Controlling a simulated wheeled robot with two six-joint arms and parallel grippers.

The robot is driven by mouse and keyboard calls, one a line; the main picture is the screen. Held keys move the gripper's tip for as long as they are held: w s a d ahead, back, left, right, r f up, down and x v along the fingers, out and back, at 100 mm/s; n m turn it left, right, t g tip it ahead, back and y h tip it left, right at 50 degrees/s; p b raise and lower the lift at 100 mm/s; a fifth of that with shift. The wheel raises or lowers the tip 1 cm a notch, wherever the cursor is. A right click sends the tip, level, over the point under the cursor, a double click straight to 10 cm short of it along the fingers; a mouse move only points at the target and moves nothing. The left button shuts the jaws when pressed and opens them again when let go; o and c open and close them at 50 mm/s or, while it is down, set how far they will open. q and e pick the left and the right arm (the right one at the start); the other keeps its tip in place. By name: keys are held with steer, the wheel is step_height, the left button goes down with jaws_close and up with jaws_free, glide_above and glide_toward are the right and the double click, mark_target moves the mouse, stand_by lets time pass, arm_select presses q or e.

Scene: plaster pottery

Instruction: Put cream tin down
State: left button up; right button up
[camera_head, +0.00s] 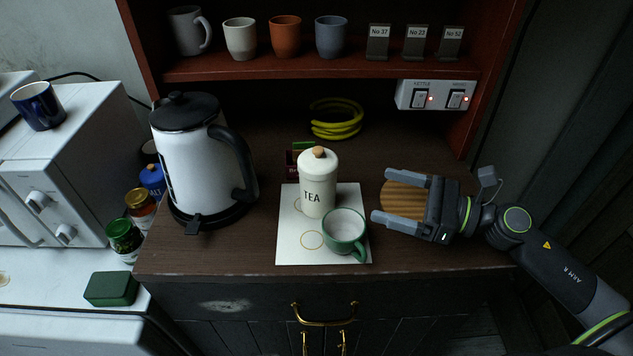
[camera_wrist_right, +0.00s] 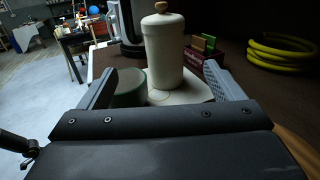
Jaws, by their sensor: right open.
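The cream tin (camera_head: 318,180), lettered TEA and topped with a wooden knob, stands upright on a white mat (camera_head: 290,245) in the head view. It also shows upright in the right wrist view (camera_wrist_right: 166,50), ahead of the fingers. My right gripper (camera_head: 381,195) is open and empty, to the right of the tin and apart from it. Its fingers point left toward the tin and mat. A green cup (camera_head: 345,232), pale inside, stands on the mat just in front of the tin, to its right. My left gripper is not in view.
A white kettle (camera_head: 190,160) stands left of the mat. A round wooden board (camera_head: 405,196) lies under my right gripper. Behind are a dark red box (camera_wrist_right: 203,58) and a coiled yellow hose (camera_head: 337,120). A shelf (camera_head: 250,70) with cups overhangs the back.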

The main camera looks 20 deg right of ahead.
mark_target(335, 179)
steer(key=p+x, duration=0.4)
steer(key=x, duration=0.6)
steer(key=shift+w+d+r+p, duration=0.1)
steer(key=shift+d+r+p, duration=0.05)
steer(key=shift+p, duration=0.15)
steer(key=shift+w+a, duration=0.45)
steer(key=shift+a, duration=0.1)
steer(key=shift+w+a+p, duration=0.15)
steer(key=shift+w+p, duration=0.05)
steer(key=shift+p, duration=0.3)
steer(key=p+x, duration=0.2)
steer(key=x, duration=0.2)
steer(key=shift+w, duration=0.1)
steer(key=shift+w+a, duration=0.15)
steer(key=shift+f, duration=0.25)
steer(key=c, duration=1.1)
